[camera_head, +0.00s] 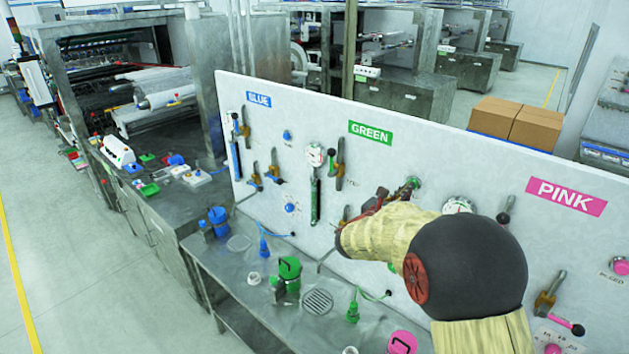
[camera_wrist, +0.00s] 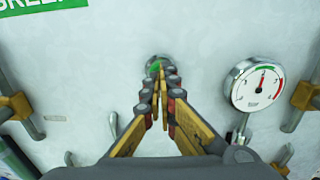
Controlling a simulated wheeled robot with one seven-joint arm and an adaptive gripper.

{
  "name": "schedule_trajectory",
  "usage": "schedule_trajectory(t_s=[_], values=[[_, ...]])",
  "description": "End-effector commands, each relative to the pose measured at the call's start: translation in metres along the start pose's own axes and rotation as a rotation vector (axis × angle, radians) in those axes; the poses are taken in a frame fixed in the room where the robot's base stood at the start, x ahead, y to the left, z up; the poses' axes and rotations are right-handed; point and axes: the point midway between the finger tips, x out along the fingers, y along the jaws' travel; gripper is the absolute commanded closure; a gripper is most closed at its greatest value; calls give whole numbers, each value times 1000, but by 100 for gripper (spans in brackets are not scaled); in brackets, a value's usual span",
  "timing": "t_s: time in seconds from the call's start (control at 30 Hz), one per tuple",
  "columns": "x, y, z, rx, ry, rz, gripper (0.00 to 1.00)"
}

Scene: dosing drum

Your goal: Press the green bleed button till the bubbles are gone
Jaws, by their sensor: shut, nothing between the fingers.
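The green button (camera_wrist: 153,69) sits in a round grey collar on the white panel, under the GREEN label (camera_head: 370,132). In the wrist view my gripper (camera_wrist: 161,72) is shut, with its tips together in front of the button, partly covering it. I cannot tell if they touch or press it. In the head view the button (camera_head: 414,182) shows just past the tips of my gripper (camera_head: 404,190). A green sight tube (camera_head: 315,197) stands to the left on the panel. It is too small to tell whether bubbles are in it.
A round gauge (camera_wrist: 257,85) is right of the button. Brass-coloured valve levers (camera_head: 340,163) stick out from the panel. A steel bench (camera_head: 255,308) below carries a green-lidded pot (camera_head: 289,268) and a green bottle (camera_head: 352,312). The PINK label (camera_head: 566,196) is at the right.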

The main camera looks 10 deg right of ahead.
Motion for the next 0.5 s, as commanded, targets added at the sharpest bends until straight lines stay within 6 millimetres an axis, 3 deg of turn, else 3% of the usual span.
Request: schedule_trajectory(t_s=[0.5], values=[[14, 0, -1, -1, 0, 0, 100]])
